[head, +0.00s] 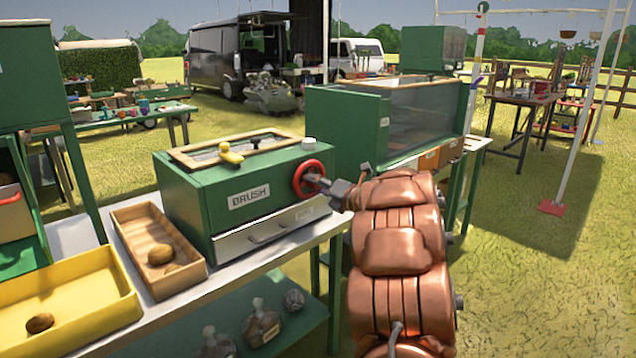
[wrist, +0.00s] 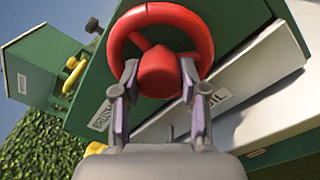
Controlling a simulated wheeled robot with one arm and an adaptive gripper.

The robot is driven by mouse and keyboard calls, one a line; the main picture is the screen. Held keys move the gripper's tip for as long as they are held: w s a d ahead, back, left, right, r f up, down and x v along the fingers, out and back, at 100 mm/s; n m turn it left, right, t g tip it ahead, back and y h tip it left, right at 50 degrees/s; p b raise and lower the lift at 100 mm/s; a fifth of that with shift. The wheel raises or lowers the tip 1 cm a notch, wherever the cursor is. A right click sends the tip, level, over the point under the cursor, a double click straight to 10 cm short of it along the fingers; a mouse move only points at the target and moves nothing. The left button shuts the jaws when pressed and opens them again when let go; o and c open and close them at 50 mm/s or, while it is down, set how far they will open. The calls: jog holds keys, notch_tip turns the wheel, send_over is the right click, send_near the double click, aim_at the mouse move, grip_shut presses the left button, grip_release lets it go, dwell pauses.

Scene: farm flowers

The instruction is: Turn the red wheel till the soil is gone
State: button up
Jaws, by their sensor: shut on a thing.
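The red wheel (head: 312,178) is on the front right of the green box labelled BRUSH (head: 262,213). In the wrist view the wheel (wrist: 203,40) fills the upper middle. My gripper (wrist: 160,78) has its fingers on both sides of the wheel's red hub, shut on it. In the head view my gripper (head: 333,187) reaches the wheel from the right. The box has a lid with a glazed window (head: 235,150) and a yellow handle (head: 231,157). What lies inside the box is hidden, and no soil can be made out.
A wooden tray (head: 132,212) holding a brown potato-like object (head: 160,254) stands left of the box. A yellow tray (head: 95,318) holds another (head: 39,323). A drawer (head: 268,231) is below the wheel. A larger green cabinet (head: 345,125) stands behind at the right.

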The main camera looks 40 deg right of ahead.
jog(key=m, duration=0.1)
jog(key=m+p, duration=0.2)
jog(key=shift+r+m, duration=0.25)
jog(key=shift+m, duration=0.15)
jog(key=m+p, duration=0.2)
jog(key=m, duration=0.1)
jog(key=shift+w+m, duration=0.1)
jog(key=shift+m, duration=0.3)
jog(key=m+p, duration=0.5)
jog(key=m, duration=0.1)
jog(key=shift+r+m+h+p, duration=0.25)
jog(key=shift+m+h+p, duration=0.05)
jog(key=shift+h+p, duration=0.1)
jog(key=m+p, duration=0.2)
jog(key=shift+r+m+p, duration=0.1)
jog(key=shift+m+p, duration=0.2)
jog(key=shift+m, duration=0.1)
jog(key=m+p, duration=0.4)
jog(key=shift+m, duration=0.3)
jog(key=m+p, duration=0.4)
jog(key=shift+m+h, duration=0.3)
jog(key=shift+m, duration=0.1)
jog(key=shift+m+p, duration=0.6)
jog(key=shift+p, duration=0.05)
jog(key=shift+f, duration=0.2)
